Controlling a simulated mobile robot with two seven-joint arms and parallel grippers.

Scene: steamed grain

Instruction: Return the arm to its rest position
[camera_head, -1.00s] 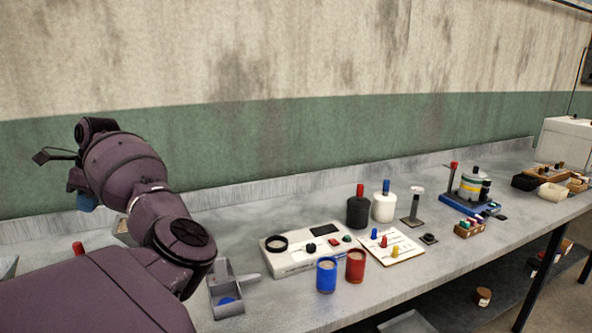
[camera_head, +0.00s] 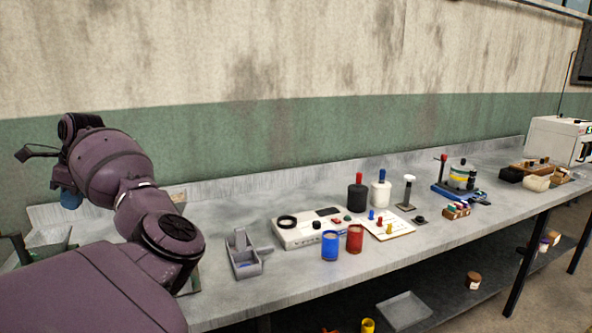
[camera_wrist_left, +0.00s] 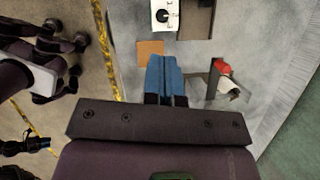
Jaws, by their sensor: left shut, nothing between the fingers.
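My left arm comes in from the left in the head view, a purple arm bent over the bench. Its gripper (camera_head: 70,198) has blue fingers that hang down over the left end of the bench, partly hidden by the wrist. In the left wrist view the blue fingers (camera_wrist_left: 165,78) are shut together with nothing between them. They are above the grey bench top, apart from the things there. My right gripper cannot be made out in these views.
The grey bench (camera_head: 290,278) holds a grey holder (camera_head: 243,262), a white device (camera_head: 312,232), blue (camera_head: 330,246) and red (camera_head: 355,239) cups, and black (camera_head: 357,194) and white (camera_head: 380,193) bottles. In the wrist view, a red-topped object (camera_wrist_left: 222,67) is right of the fingers.

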